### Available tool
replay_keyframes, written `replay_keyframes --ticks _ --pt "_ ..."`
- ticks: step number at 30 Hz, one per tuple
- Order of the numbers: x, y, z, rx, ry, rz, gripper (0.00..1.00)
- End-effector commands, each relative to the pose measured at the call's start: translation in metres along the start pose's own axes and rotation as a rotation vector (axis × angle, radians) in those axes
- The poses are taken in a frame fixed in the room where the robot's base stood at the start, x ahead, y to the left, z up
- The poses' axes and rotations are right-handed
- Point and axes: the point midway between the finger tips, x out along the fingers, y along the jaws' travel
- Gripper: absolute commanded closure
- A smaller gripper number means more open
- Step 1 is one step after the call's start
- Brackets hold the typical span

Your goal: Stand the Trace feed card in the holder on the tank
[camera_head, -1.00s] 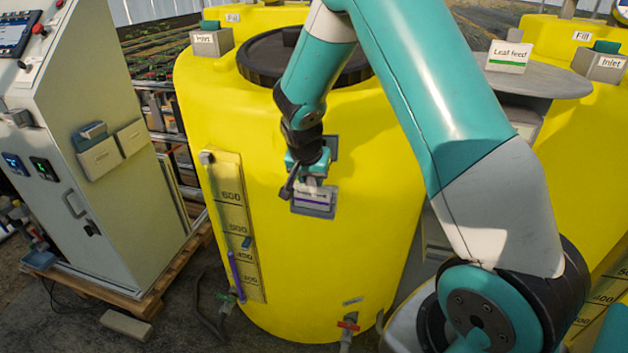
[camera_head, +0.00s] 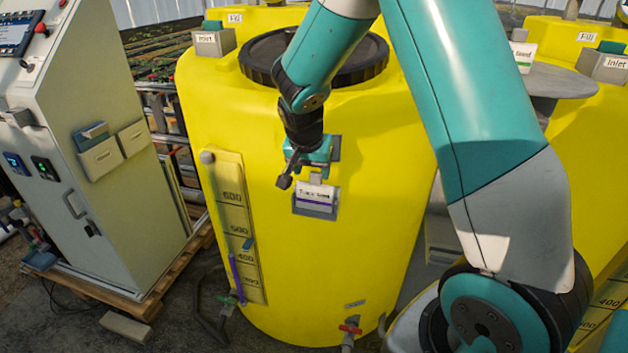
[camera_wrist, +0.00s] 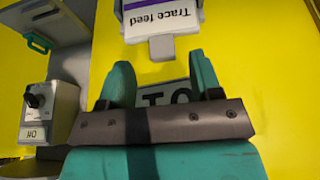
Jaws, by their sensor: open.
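The Trace feed card (camera_head: 317,191), white with a purple stripe, stands in the grey holder (camera_head: 314,210) on the front of the yellow tank (camera_head: 370,230). In the wrist view the card (camera_wrist: 162,18) shows upside down, with its grey tab (camera_wrist: 162,47) towards my fingers. My gripper (camera_head: 314,168) is just above the card. In the wrist view my gripper (camera_wrist: 163,76) is open and empty, its fingers spread and apart from the tab. The card's lower edge is hidden by the holder's front.
A grey cabinet (camera_head: 120,190) with pockets stands at the left. A round grey table (camera_head: 555,82) with a Leaf feed card (camera_head: 522,56) is at the right. In the wrist view a box with a black knob (camera_wrist: 48,110) sits to the left.

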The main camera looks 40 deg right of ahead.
Motion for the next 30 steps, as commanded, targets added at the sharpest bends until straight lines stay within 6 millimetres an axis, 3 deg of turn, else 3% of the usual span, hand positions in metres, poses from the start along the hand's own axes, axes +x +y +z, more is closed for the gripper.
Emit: replay_keyframes --ticks 6,11,14,17,19,24,27,30 --pt "-0.045 -0.001 -0.001 0.001 0.005 -0.005 0.41" --pt "-0.063 -0.001 0.000 -0.003 0.003 -0.004 0.41" --pt "-0.080 -0.003 0.015 -0.080 -0.030 -0.041 0.41" --pt "-0.113 -0.005 0.060 -0.304 -0.117 -0.144 0.41" --pt "-0.144 -0.001 0.105 -0.529 -0.189 -0.249 0.41" --pt "-0.208 0.035 0.209 -1.062 -0.312 -0.505 0.41" --pt "-0.230 0.058 0.247 -1.278 -0.343 -0.616 0.41" --pt "-0.240 0.071 0.266 -1.392 -0.356 -0.675 0.41"
